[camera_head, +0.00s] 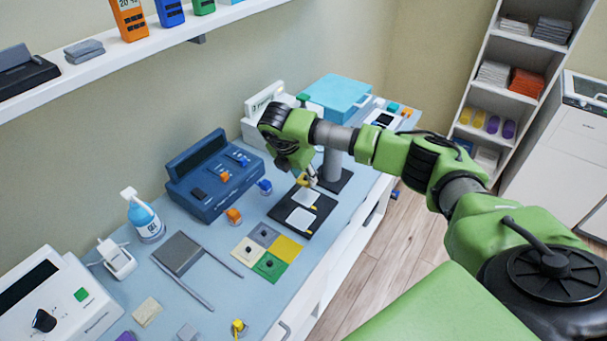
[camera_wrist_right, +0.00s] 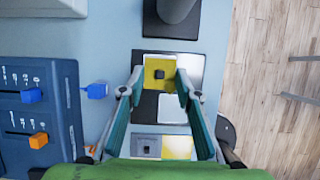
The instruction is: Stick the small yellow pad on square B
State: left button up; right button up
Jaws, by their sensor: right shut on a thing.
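My right gripper (camera_wrist_right: 160,78) is shut on the small yellow pad (camera_wrist_right: 160,73), gripping its dark knob between the fingertips. In the head view the pad is mostly hidden by the gripper (camera_head: 306,181). A black board (camera_head: 324,210) on the bench bears two white squares, a far one (camera_head: 308,197) and a near one (camera_head: 300,220). The pad is over the far square and covers most of it in the wrist view; whether it touches is unclear. The near square (camera_wrist_right: 172,108) is bare. No letters are readable. My left gripper is not in view.
A grey post on a dark base (camera_wrist_right: 172,20) stands just beyond the board. A blue device (camera_head: 212,177) with orange and blue knobs is to the left. Coloured tiles (camera_head: 286,250) lie nearer. The bench edge is close on the right.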

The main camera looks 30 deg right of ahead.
aim_at(303, 183)
jog(key=shift+s+a+f+b, duration=0.1)
jog(key=shift+f+b, duration=0.2)
jog(key=shift+f, duration=0.35)
notch_tip(303, 183, down, 3)
jog(key=shift+r+b, duration=0.2)
jog(key=shift+b, duration=0.5)
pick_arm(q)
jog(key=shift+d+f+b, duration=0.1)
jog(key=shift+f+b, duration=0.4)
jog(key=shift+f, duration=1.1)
pick_arm(e)
jog(key=shift+f, duration=0.9)
jog(key=shift+c, duration=0.3)
jog(key=c, duration=0.4)
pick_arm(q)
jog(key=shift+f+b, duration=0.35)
pick_arm(e)
jog(key=shift+w, duration=0.3)
grip_shut()
jog(key=shift+s, duration=0.2)
pick_arm(q)
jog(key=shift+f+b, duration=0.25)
jog(key=shift+b, duration=0.05)
pick_arm(e)
jog(key=shift+s+f, duration=0.1)
jog(key=shift+f, duration=0.1)
